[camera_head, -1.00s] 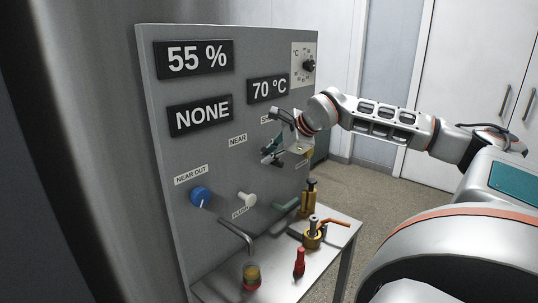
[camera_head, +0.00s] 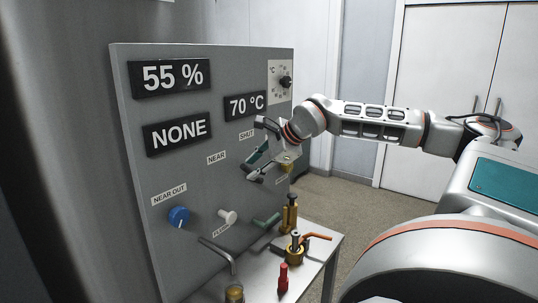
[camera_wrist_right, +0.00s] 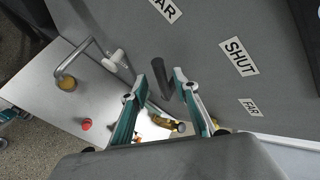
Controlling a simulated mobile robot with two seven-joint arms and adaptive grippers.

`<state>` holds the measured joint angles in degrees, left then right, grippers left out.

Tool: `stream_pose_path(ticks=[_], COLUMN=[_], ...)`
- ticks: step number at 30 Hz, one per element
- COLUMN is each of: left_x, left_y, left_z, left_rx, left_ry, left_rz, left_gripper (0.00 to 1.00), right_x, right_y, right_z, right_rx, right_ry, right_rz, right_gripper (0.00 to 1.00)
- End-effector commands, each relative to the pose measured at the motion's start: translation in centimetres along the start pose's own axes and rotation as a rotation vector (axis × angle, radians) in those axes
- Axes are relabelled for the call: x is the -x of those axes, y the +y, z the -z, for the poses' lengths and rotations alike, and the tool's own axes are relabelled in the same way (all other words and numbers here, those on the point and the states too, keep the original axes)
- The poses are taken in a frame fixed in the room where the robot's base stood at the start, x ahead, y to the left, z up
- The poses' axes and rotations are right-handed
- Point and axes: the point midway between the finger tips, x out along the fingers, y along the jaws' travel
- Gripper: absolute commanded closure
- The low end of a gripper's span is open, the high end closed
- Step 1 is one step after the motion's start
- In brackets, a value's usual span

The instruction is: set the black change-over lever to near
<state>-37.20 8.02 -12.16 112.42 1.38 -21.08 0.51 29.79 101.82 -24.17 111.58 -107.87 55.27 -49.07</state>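The black change-over lever (camera_wrist_right: 160,78) shows in the right wrist view as a dark bar standing out from the grey panel, between the fingertips of my right gripper (camera_wrist_right: 159,80). Gaps show beside the lever, and the fingers do not look closed on it. In the head view, my right gripper (camera_head: 256,163) is at the panel, below the SHUT label (camera_head: 247,134) and right of the NEAR label (camera_head: 216,158); the lever is hard to tell from the dark fingers there. My left gripper is out of view.
The panel carries a blue knob (camera_head: 179,216), a white knob (camera_head: 227,216), a green lever (camera_head: 267,219) and a bent spout (camera_head: 219,256).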

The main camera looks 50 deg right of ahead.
Motion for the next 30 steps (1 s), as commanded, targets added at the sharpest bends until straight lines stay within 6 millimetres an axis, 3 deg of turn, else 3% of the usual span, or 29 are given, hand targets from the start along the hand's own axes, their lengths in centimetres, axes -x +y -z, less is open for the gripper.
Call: stream_pose_path(ticks=[6, 13, 18, 30], left_x=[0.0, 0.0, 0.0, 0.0], left_y=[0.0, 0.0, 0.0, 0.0], left_z=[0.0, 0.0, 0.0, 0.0], left_rx=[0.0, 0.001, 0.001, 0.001], left_ry=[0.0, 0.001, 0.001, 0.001], left_rz=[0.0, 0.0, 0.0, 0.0], left_gripper=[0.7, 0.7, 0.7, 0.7], right_x=[4.2, 7.4, 8.3, 8.3], right_y=[-0.2, -0.1, 0.0, 0.1], right_z=[0.1, 0.0, 0.0, 0.0], right_rx=[0.0, 0.0, -0.002, -0.001], right_ry=[0.003, 0.0, 0.0, 0.0], right_rz=[0.005, 0.002, 0.0, -0.001], right_gripper=[0.7, 0.7, 0.7, 0.7])
